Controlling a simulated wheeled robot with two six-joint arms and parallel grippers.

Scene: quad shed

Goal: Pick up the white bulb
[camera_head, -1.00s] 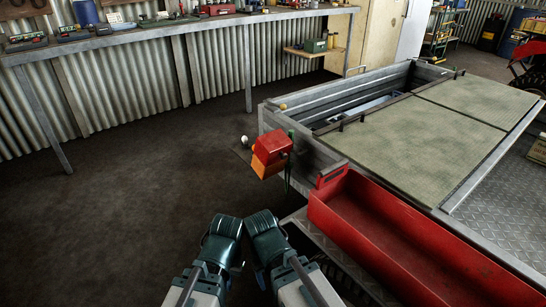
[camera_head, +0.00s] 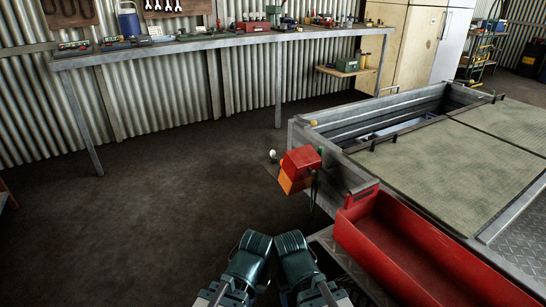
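A small white bulb (camera_head: 273,154) shows at the left side of the bench, just left of a red box (camera_head: 301,160). What it rests on is hard to make out. My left gripper (camera_head: 256,240) and my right gripper (camera_head: 291,240) are side by side at the bottom of the view, well in front of the bulb. Both are seen from behind, so their fingertips are hidden, and neither visibly touches anything.
An orange box (camera_head: 294,182) sits under the red box. A long red tray (camera_head: 420,248) is at the lower right beside the bench with green mats (camera_head: 455,172). A long workbench (camera_head: 215,41) lines the back wall. The dark floor (camera_head: 160,200) at left is open.

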